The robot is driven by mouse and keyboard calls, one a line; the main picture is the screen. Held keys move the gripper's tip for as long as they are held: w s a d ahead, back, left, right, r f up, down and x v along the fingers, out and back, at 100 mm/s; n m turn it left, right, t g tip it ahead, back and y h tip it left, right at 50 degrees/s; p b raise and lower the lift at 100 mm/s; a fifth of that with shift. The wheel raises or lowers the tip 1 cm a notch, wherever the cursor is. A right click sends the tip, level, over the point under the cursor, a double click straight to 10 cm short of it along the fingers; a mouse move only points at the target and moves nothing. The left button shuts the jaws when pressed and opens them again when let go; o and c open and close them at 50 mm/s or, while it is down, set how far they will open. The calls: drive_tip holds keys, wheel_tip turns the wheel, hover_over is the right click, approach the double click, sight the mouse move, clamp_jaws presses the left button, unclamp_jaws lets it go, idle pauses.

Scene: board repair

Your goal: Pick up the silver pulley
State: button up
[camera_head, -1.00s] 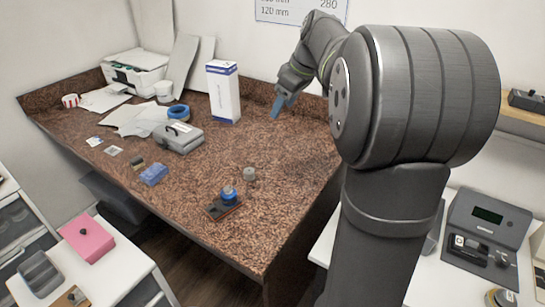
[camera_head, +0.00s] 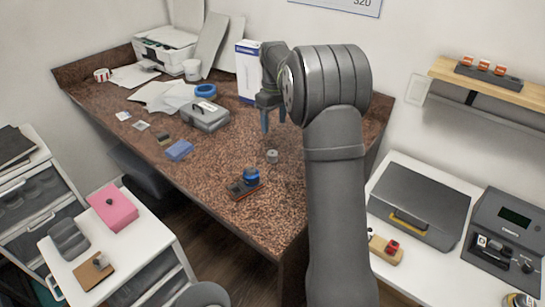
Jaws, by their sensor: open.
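The silver pulley (camera_head: 272,156) looks like a small grey cylinder standing upright on the brown speckled table (camera_head: 222,165). The gap between the fingers is too small to make out.
A blue knob on a dark base (camera_head: 246,184) stands close in front of the pulley. A grey case (camera_head: 205,116), a blue block (camera_head: 179,150) and a white-and-blue box (camera_head: 248,72) are farther left and back. Table around the pulley's left is bare.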

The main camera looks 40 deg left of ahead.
sight(273, 153)
wheel_tip(273, 153, down, 13)
drive_tip(key=shift+s+a+f, duration=0.1)
drive_tip(key=shift+a+f, duration=0.05)
drive_tip(key=shift+f, duration=0.05)
drive_tip(key=c, duration=1.1)
drive_tip(key=shift+r, duration=0.15)
